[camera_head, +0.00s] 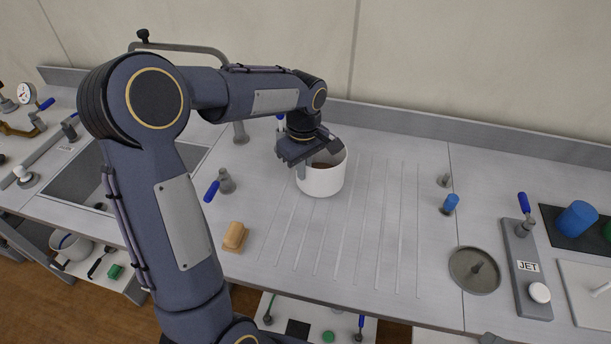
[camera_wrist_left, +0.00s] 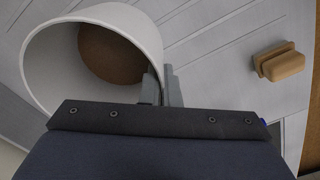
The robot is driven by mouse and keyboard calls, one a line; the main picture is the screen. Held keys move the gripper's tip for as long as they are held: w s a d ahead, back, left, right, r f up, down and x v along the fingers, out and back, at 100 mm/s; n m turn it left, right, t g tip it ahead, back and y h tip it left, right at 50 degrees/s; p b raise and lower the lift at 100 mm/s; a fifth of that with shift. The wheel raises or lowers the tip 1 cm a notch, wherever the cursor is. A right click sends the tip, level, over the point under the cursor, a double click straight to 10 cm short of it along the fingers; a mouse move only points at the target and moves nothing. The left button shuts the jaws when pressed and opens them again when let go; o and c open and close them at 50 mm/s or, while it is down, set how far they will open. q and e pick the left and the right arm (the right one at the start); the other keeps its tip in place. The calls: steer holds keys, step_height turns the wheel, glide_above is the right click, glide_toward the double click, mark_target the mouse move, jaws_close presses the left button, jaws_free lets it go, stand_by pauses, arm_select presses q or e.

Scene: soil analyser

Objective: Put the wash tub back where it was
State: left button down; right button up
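The white round wash tub (camera_head: 322,182) is upright at the back left of the ribbed drainboard, with something brown inside at its bottom. In the left wrist view the tub (camera_wrist_left: 38,62) fills the upper left, and I look into its open mouth. My left gripper (camera_head: 302,168) reaches down at the tub's left rim. In the wrist view its fingers (camera_wrist_left: 162,86) are close together with the tub wall between them, one inside and one outside. I cannot tell whether the tub's base touches the board. My right gripper is not in view.
A wooden-backed brush or block (camera_head: 235,236) lies front left; it also shows in the wrist view (camera_wrist_left: 280,62). A blue-handled tap (camera_head: 226,182) stands left of the tub. A grey round lid (camera_head: 474,270) and JET panel (camera_head: 526,268) are right. The ribbed board's middle is clear.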

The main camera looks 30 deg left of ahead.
mark_target(305, 189)
arm_select(q)
steer(key=shift+w+d+f, duration=0.1)
steer(key=shift+f, duration=0.8)
steer(key=shift+w+d+f, duration=0.1)
steer(key=shift+f, duration=0.8)
steer(key=shift+f, duration=0.2)
steer(key=c, duration=1.7)
jaws_free()
steer(key=shift+r, duration=0.1)
